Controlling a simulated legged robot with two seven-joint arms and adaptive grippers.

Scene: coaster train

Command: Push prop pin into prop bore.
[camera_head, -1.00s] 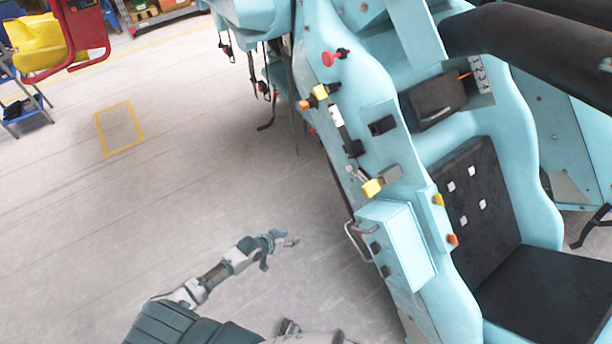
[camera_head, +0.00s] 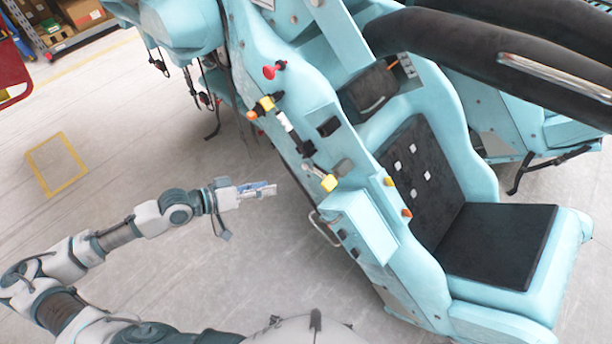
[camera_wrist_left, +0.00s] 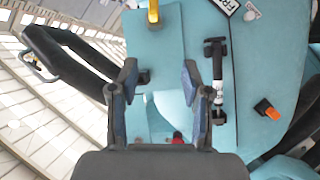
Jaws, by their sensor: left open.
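The light-blue coaster car (camera_head: 255,45) carries small fittings on its near side. A red knob (camera_head: 274,70), a yellow-and-orange fitting (camera_head: 262,106), a white-and-black cylinder (camera_head: 286,122) and a yellow-ended handle (camera_head: 327,182) sit there. I cannot tell which are the prop pin and prop bore. My left gripper (camera_head: 262,189) is open and empty, left of the handle and apart from the car. In the left wrist view, its fingers (camera_wrist_left: 160,78) stand apart before the blue panel. The cylinder (camera_wrist_left: 217,80) is right of them, a yellow piece (camera_wrist_left: 153,12) above. My right gripper is out of view.
A light-blue box (camera_head: 362,226) with a metal handle (camera_head: 323,229) juts from the car below the fittings. A black seat (camera_head: 495,245) and thick black restraint bars (camera_head: 480,52) are at the right.

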